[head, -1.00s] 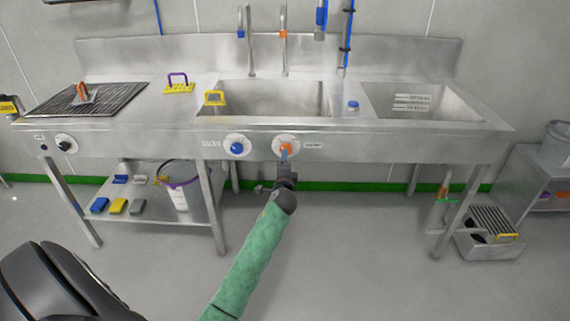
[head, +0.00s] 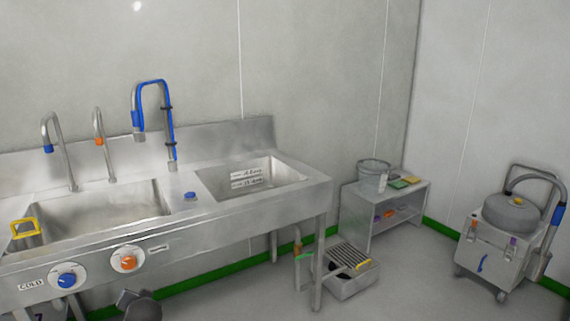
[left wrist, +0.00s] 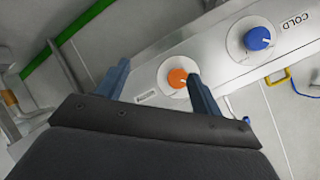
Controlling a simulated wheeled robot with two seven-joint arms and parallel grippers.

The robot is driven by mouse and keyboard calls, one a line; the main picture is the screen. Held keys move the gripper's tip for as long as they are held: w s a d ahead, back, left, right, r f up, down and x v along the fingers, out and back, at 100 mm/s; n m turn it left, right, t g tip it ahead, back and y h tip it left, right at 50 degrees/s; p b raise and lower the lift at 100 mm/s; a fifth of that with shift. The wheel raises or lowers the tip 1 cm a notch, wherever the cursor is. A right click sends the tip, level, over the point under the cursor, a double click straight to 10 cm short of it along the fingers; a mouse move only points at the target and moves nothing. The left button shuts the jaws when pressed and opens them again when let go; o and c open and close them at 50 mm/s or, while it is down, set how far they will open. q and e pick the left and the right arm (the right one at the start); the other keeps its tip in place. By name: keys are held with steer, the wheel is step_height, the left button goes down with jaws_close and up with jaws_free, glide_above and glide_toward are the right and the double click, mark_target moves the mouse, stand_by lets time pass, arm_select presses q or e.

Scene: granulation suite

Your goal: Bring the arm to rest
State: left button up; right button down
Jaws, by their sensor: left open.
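My left gripper (left wrist: 158,88) is open in the left wrist view, its two blue-grey fingers apart with nothing between them but the sink front behind. The orange knob (left wrist: 177,78) shows near the right finger; I cannot tell whether they touch. The blue knob (left wrist: 257,38), beside the COLD label, is farther right in that view. In the head view, the orange knob (head: 128,262) and blue knob (head: 67,280) are on the front panel. Only a dark part of my arm shows at the bottom edge there; the gripper's fingers are out of that view. My right gripper is not in view.
The steel sink unit (head: 230,222) fills the left of the head view. A grated drain box (head: 345,285) sits on the floor at its right leg. A low shelf (head: 405,205) with a bucket (head: 373,178) and a wheeled machine (head: 500,245) stand at right. Grey floor lies between.

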arm_select(q)
steer(key=s+d+f+g+h+p, duration=0.2)
steer(key=s+d+g+h, duration=0.1)
steer(key=s+d, duration=1.1)
steer(key=s+d+f+g+h+p, duration=0.2)
steer(key=s+d+h, duration=0.4)
steer(key=s+d, duration=0.8)
steer(key=s+f, duration=0.1)
steer(key=s, duration=0.4)
steer(key=shift+d+f+m+g+p, duration=0.35)
steer(key=shift+m+g, duration=0.05)
steer(key=s+f, duration=0.1)
steer(key=s, duration=0.2)
steer(key=s+d+f+g, duration=0.1)
steer(key=s, duration=0.2)
steer(key=s+f+g+p, duration=0.1)
steer(key=s, duration=0.2)
steer(key=shift+s+d+f, duration=0.2)
steer(key=shift+f, duration=0.1)
steer(key=shift+c, duration=0.2)
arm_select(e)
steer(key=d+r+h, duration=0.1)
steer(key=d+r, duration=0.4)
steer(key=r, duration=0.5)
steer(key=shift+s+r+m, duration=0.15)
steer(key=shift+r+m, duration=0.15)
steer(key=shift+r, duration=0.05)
